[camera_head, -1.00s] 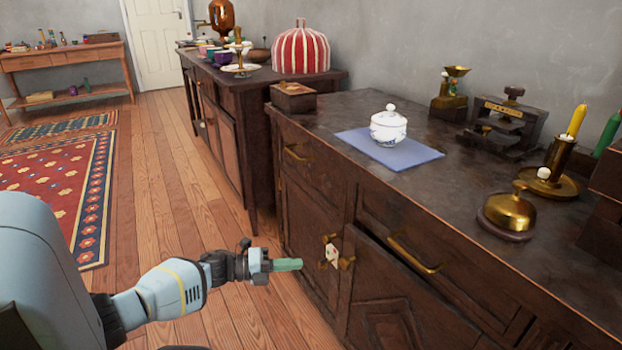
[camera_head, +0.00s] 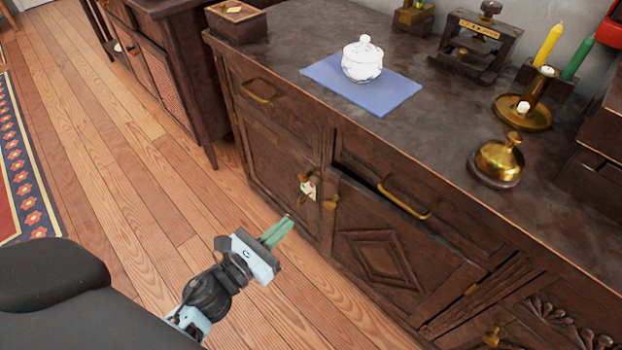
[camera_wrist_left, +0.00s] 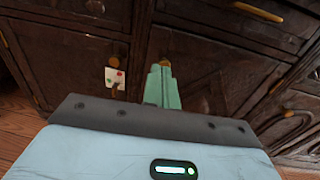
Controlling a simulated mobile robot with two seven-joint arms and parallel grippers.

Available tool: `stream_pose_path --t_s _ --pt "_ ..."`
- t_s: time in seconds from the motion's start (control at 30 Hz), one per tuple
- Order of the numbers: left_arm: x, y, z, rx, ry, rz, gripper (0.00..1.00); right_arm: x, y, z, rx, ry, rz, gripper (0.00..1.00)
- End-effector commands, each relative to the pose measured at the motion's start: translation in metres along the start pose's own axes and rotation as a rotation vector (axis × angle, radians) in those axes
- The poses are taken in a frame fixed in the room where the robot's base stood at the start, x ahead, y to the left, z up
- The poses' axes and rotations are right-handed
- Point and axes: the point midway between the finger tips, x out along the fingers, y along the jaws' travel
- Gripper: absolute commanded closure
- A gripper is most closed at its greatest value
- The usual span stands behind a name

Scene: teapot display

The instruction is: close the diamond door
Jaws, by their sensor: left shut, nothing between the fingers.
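The diamond door (camera_head: 375,262) is a dark wooden cabinet door with a carved diamond panel and a brass knob (camera_head: 330,202) near its upper left corner. In the left wrist view the fingers (camera_wrist_left: 162,82) overlap the area just below the knob (camera_wrist_left: 165,62); contact cannot be told. My right gripper is out of view.
A neighbouring door carries a white tag (camera_head: 308,190) at its knob. A drawer with a brass handle (camera_head: 405,200) is above the diamond door. On the cabinet top stand a white lidded pot (camera_head: 362,64) on a blue cloth (camera_head: 385,98) and a brass bell (camera_head: 497,160). Wooden floor (camera_head: 140,180) is clear at left.

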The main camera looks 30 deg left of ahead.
Motion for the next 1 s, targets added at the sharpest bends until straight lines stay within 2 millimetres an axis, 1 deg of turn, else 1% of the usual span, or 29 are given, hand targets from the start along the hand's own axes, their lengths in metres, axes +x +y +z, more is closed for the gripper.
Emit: stream_pose_path --t_s 0.17,0.27,0.37,0.5,0.8,1.0 --pt "0.005 0.000 -0.001 -0.001 0.001 -0.001 1.00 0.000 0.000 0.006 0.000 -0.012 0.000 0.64" --pt "0.015 0.001 -0.001 -0.001 -0.001 -0.002 1.00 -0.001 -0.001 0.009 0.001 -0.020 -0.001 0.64" --pt "0.031 0.001 0.000 -0.001 -0.001 -0.003 1.00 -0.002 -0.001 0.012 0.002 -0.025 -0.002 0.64" --pt "0.057 0.001 0.000 -0.002 -0.002 -0.003 1.00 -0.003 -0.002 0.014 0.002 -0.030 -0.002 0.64" --pt "0.109 0.001 -0.001 -0.003 0.000 -0.002 1.00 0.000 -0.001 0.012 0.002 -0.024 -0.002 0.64" --pt "0.132 0.000 -0.002 -0.003 0.001 -0.002 1.00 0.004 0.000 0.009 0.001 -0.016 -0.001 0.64"
